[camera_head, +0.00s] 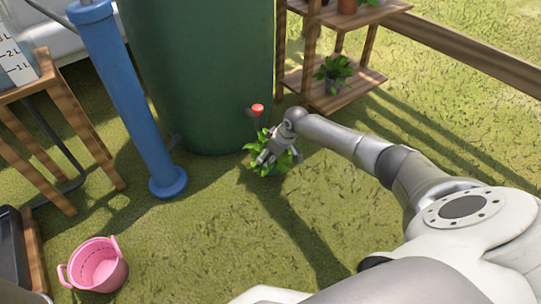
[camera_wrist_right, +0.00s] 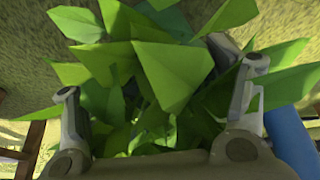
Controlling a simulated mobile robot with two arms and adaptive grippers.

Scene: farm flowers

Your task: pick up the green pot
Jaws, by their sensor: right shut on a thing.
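A leafy green plant (camera_head: 256,166) is at my right gripper (camera_head: 272,150), in front of the big green barrel; its leaves hide nearly all of the green pot below. In the right wrist view the plant's broad leaves (camera_wrist_right: 165,75) fill the space between and beyond the two fingers of my right gripper (camera_wrist_right: 160,115). The fingers stand apart on either side of the plant, shut on the potted plant. The pot itself and the exact contact are hidden by leaves. I cannot tell whether the pot touches the grass. My left gripper is not in view.
The green barrel (camera_head: 200,70) stands just behind, with a red-topped tap (camera_head: 257,110) close to the gripper. A wooden shelf (camera_head: 350,95) holds another potted plant (camera_head: 335,70). A blue pipe (camera_head: 125,100) and pink basket (camera_head: 98,265) are left. Grass in front is clear.

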